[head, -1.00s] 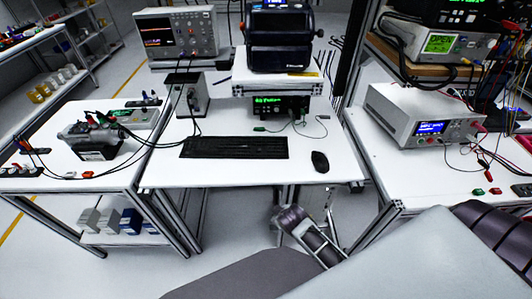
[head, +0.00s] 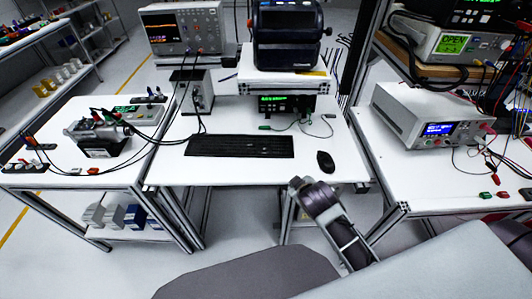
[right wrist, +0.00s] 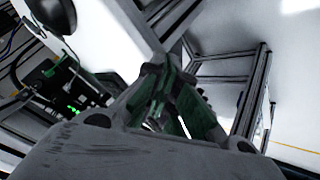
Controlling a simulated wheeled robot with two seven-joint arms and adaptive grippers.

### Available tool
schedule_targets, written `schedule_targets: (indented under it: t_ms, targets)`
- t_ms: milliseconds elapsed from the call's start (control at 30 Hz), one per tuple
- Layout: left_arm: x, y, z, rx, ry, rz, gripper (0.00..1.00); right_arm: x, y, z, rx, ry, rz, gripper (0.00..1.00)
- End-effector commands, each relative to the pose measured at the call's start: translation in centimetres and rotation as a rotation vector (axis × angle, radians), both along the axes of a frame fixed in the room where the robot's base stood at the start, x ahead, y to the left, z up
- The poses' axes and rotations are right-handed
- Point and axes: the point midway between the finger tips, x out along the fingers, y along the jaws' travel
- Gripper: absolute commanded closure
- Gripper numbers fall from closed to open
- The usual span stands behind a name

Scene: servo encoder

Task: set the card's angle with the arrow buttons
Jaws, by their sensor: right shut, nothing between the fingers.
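I cannot make out a card or arrow buttons in these views. A dark instrument with a green lit display (head: 272,103) sits under the white riser at the back of the middle desk. Its green lights also show at the left of the right wrist view (right wrist: 73,108). My right gripper (right wrist: 165,85) is shut and empty. In the head view my right arm reaches up from the lower right, its end before the desk's front edge. My left gripper is not in view.
The middle desk (head: 225,172) holds a black keyboard (head: 240,146) and a mouse (head: 325,162); its front strip is clear. An oscilloscope (head: 181,28) stands at the back. A grey bench instrument (head: 425,118) and loose leads are on the right table.

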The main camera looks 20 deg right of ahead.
Motion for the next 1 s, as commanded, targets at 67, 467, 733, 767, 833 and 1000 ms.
schedule_targets:
  t_ms: [67, 467, 733, 767, 833, 1000]
  targets:
    - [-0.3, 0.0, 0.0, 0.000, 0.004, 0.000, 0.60, 1.0, -0.1, 1.1, -0.032, -0.042, 0.022, 1.00]
    - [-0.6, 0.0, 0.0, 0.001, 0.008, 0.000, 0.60, 7.9, 0.3, 7.9, -0.300, -0.343, 0.202, 1.00]
    - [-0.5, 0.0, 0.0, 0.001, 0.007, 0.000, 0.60, 11.8, 1.9, 13.7, -0.536, -0.568, 0.350, 1.00]
    - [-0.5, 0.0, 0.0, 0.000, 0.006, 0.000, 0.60, 12.2, 2.1, 14.3, -0.563, -0.592, 0.367, 1.00]
    - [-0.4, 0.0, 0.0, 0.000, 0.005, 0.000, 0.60, 12.9, 2.8, 15.8, -0.629, -0.646, 0.406, 1.00]
    - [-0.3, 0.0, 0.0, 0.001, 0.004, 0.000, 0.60, 14.3, 4.6, 19.1, -0.791, -0.777, 0.504, 1.00]
